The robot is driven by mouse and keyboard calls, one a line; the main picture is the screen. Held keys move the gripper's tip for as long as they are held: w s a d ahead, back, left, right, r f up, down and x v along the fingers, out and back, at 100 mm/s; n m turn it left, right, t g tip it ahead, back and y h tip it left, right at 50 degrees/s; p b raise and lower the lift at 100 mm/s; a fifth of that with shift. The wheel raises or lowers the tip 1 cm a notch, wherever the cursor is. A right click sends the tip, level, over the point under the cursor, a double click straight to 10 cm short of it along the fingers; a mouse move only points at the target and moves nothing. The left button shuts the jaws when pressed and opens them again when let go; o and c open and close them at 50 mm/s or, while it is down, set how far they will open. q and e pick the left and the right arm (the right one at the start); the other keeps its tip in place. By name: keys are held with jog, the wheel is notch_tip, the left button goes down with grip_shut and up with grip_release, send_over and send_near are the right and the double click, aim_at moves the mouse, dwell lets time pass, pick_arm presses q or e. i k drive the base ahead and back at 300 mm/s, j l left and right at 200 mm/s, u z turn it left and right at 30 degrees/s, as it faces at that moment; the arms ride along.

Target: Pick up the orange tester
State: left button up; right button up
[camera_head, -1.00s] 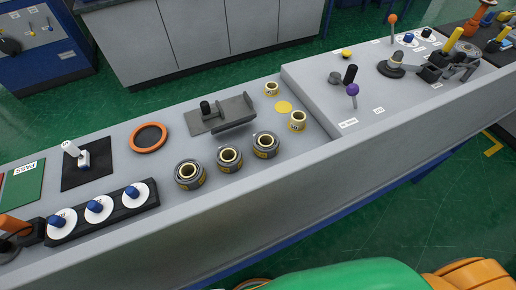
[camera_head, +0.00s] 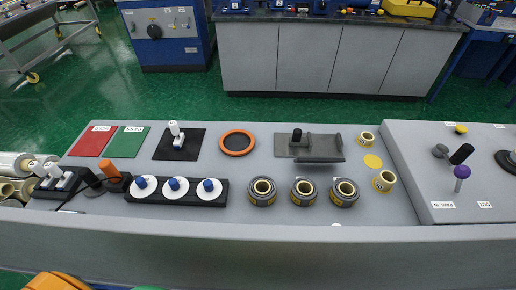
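An orange-handled device (camera_head: 111,172) with a black base, likely the orange tester, stands at the left end of the grey bench (camera_head: 290,215). A dark cable or part lies beside it on its left. Neither of my grippers is in view. An orange part of my own body shows at the bottom left edge.
Right of it is a black strip with blue-knobbed white discs (camera_head: 176,187). Behind are red (camera_head: 90,141) and green (camera_head: 125,142) plates and a black mat (camera_head: 180,146). Several wrapped rolls (camera_head: 303,191) stand mid-bench. More rolls (camera_head: 15,165) lie at far left.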

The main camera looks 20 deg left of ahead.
aim_at(108, 167)
jog(key=j+u, duration=0.5)
jog(key=j, duration=0.35)
jog(key=i+j+u, duration=0.1)
jog(key=j+u, duration=0.4)
jog(key=j, duration=0.3)
